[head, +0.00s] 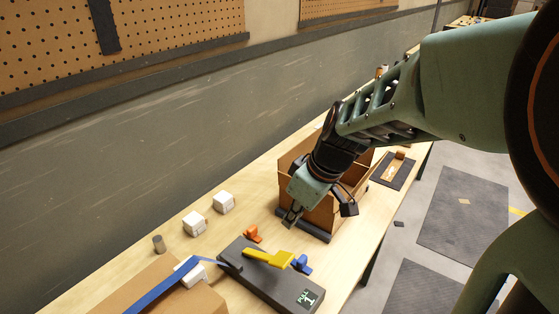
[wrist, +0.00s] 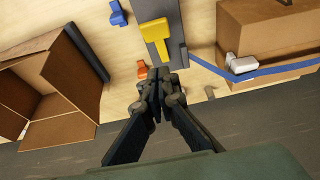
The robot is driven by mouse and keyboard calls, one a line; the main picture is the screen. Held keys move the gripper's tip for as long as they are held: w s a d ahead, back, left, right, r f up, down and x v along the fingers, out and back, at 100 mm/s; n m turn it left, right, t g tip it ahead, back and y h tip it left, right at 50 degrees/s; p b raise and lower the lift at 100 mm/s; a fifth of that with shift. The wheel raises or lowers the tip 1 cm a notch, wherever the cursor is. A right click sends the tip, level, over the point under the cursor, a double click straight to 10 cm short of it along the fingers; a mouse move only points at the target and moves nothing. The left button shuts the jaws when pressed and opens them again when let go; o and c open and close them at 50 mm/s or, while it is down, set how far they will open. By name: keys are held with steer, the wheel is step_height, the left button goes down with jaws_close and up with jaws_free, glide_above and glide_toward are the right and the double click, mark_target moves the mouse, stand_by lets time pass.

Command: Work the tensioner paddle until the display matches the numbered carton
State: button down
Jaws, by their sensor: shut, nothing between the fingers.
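The tensioner is a dark grey block (head: 262,283) on the bench with a yellow paddle (head: 266,257) on top. The paddle also shows in the wrist view (wrist: 155,35). A small dark display (head: 307,298) sits at the block's near end; it seems to read "PULL" above a figure like a 1, too small to be sure. A blue strap (head: 160,288) runs from the block over a brown carton (head: 170,296). I can read no number on any carton. My gripper (head: 290,219) is shut and empty, above the bench beyond the paddle; its fingertips (wrist: 157,80) show apart from the paddle.
An orange piece (head: 253,234) and a blue piece (head: 302,263) flank the tensioner. An open cardboard box (head: 322,212) stands behind and right of my gripper. White blocks (head: 195,223) and a grey cylinder (head: 159,244) stand left. A wall runs along the bench's back.

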stand_by(0.3)
steer(key=b, duration=0.6)
glide_above(279, 257)
step_height(279, 257, down, 10)
steer(key=shift+r, duration=0.15)
steer(key=shift+s+d+f+b, duration=0.15)
steer(key=shift+f+b, duration=0.1)
steer(key=shift+f, duration=0.3)
steer(key=shift+s+d+f+b, duration=0.1)
steer(key=shift+d+f+b, duration=0.1)
steer(key=shift+f, duration=0.35)
steer(key=shift+s+d+f+b, duration=0.25)
steer(key=shift+f+b, duration=0.1)
steer(key=shift+f, duration=0.25)
